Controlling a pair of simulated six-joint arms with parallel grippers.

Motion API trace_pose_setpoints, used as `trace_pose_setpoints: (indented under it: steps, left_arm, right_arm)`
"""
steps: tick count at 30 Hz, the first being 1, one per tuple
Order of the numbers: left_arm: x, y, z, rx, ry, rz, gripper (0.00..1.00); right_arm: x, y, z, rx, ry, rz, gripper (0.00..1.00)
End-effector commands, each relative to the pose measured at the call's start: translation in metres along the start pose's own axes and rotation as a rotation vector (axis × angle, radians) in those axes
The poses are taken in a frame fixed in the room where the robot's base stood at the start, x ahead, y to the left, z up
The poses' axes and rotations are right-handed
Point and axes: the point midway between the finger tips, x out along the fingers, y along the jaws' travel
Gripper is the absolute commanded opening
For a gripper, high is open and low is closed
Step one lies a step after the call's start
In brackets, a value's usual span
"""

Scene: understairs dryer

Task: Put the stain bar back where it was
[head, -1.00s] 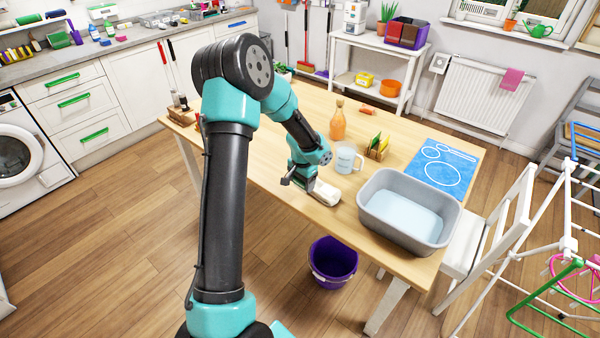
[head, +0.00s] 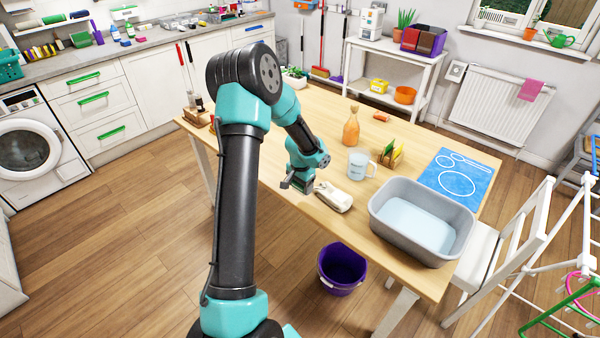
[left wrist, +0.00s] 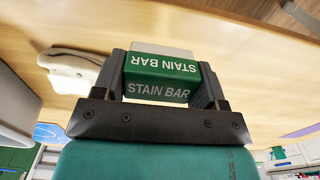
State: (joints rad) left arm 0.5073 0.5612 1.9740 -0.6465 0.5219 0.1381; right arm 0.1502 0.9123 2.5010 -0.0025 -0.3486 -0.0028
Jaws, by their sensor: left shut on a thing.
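The stain bar (left wrist: 160,75), a green block with white lettering and a pale end, is between the two dark fingers of my left gripper (head: 296,185) in the left wrist view. The fingers are shut on its sides. In the head view the gripper is at the near edge of the wooden table (head: 275,140), left of a white rounded object (head: 334,197); the bar is mostly hidden there. I cannot tell whether the bar touches the table. The white object also shows in the left wrist view (left wrist: 72,68), left of the bar. My right gripper is not in view.
A grey basin of water (head: 388,220), a mug (head: 358,165), an orange bottle (head: 351,130), a small wooden holder (head: 390,156) and a blue mat (head: 470,172) stand to the right on the table. A purple bucket (head: 341,270) is on the floor. The table's left middle looks clear.

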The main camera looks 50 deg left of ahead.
Motion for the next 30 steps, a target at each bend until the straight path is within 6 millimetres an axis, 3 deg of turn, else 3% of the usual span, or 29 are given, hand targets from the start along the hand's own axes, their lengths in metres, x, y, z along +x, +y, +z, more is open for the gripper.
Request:
trace_pose_setpoints:
  steps: [19, 30]
  left_arm:
    - [0.011, -0.075, -0.080, -0.001, 0.002, 0.000, 0.47]
    - [0.012, -0.084, -0.090, 0.001, 0.000, 0.000, 0.47]
  right_arm:
    - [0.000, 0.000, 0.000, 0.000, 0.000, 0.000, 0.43]
    - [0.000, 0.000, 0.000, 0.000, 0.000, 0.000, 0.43]
